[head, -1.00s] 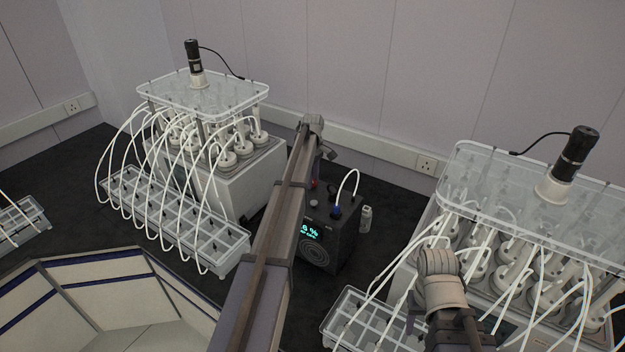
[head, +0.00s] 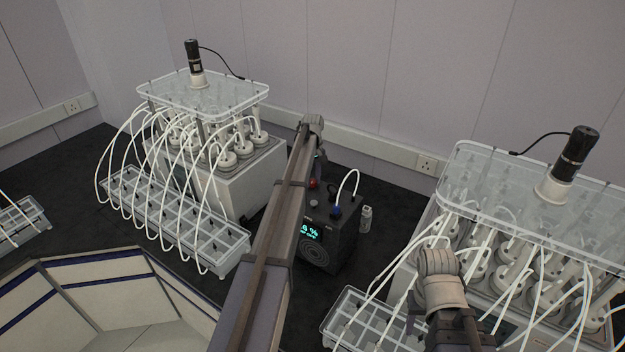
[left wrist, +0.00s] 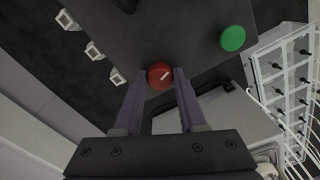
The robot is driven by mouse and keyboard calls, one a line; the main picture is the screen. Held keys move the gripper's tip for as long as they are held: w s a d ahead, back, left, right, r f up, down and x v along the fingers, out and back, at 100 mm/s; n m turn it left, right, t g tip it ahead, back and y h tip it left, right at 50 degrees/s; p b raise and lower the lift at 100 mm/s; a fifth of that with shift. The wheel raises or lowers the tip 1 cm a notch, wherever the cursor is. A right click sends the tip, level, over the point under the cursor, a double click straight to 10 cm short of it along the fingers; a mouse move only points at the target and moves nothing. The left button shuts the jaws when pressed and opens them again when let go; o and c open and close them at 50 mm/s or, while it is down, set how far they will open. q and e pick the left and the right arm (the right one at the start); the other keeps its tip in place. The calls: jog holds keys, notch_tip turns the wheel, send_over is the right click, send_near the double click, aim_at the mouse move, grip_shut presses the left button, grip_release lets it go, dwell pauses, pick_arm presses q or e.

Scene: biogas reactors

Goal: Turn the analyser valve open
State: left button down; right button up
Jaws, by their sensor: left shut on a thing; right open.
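The analyser (head: 345,240) is a dark box with a lit cyan display, standing on the dark bench between two reactor units. Its red round valve knob (head: 313,183) shows partly beside my left arm in the head view. In the left wrist view the red knob (left wrist: 160,76) has a white mark, tilted up to the right. My left gripper (left wrist: 161,84) has one finger on each side of the knob and is shut on it. In the head view my left gripper (head: 320,165) is mostly hidden by my arm. My right wrist shows at the lower right; its fingers are not visible.
A green disc (left wrist: 232,38) is close to the knob. A white tube rises from a blue fitting (head: 336,211) on the analyser. A small bottle (head: 366,218) stands to its right. Reactor units (head: 215,180) with white tubes and clear trays (head: 340,325) flank it.

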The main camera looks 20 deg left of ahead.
aim_at(313, 181)
pick_arm(q)
jog(key=m, duration=1.2)
jog(key=shift+m, duration=0.4)
dwell(0.4)
jog(key=shift+c, duration=2.4)
grip_release()
notch_tip(313, 181, up, 8)
jog(key=p, duration=0.8)
jog(key=shift+f, duration=0.1)
